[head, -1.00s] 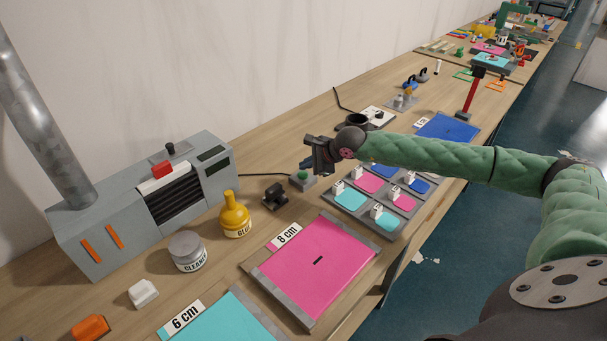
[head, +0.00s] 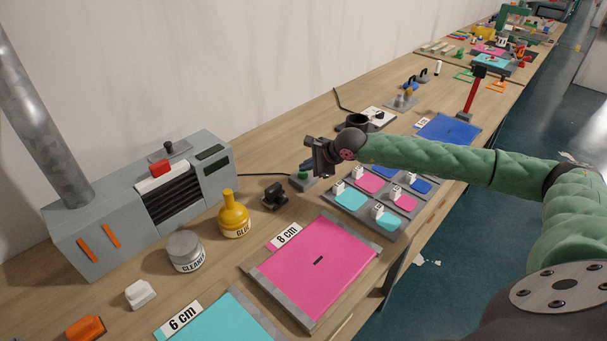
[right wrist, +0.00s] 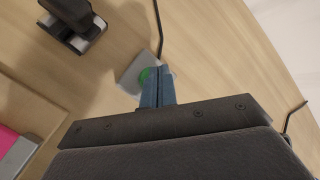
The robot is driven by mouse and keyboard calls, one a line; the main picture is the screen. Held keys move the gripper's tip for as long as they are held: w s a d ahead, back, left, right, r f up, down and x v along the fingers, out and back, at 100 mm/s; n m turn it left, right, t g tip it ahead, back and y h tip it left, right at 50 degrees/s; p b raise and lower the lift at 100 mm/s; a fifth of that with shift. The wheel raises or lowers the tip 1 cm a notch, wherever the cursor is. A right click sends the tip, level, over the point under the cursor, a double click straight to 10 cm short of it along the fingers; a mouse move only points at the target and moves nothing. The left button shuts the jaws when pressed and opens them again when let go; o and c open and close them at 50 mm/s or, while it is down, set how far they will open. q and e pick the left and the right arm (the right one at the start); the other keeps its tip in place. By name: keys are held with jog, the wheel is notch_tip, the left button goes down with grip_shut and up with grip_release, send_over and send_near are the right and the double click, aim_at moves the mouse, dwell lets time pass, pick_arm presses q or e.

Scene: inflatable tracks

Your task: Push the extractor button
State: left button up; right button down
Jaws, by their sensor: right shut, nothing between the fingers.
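The green button (head: 303,175) sits on a small grey box (head: 299,184) on the bench, with a black cable running left to the grey extractor unit (head: 100,227). My right gripper (head: 307,166) is shut and empty, pointing down just above the button in the head view. In the right wrist view its blue fingertips (right wrist: 164,70) overlap the right part of the green button (right wrist: 146,75) and hide some of it and of its grey box (right wrist: 130,80). I cannot tell whether they touch. My left gripper is not in view.
A small black device (head: 274,196) and a yellow glue bottle (head: 234,218) stand left of the button box. A grey tray (head: 342,225) with coloured pads lies to its right.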

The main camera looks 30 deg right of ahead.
aim_at(307, 175)
jog(key=shift+f+b, duration=0.45)
jog(key=shift+b, duration=0.1)
dwell(0.6)
jog(key=shift+r, duration=0.95)
notch_tip(307, 175, up, 6)
jog(key=shift+b, duration=0.3)
dwell(0.5)
jog(key=shift+s, duration=0.1)
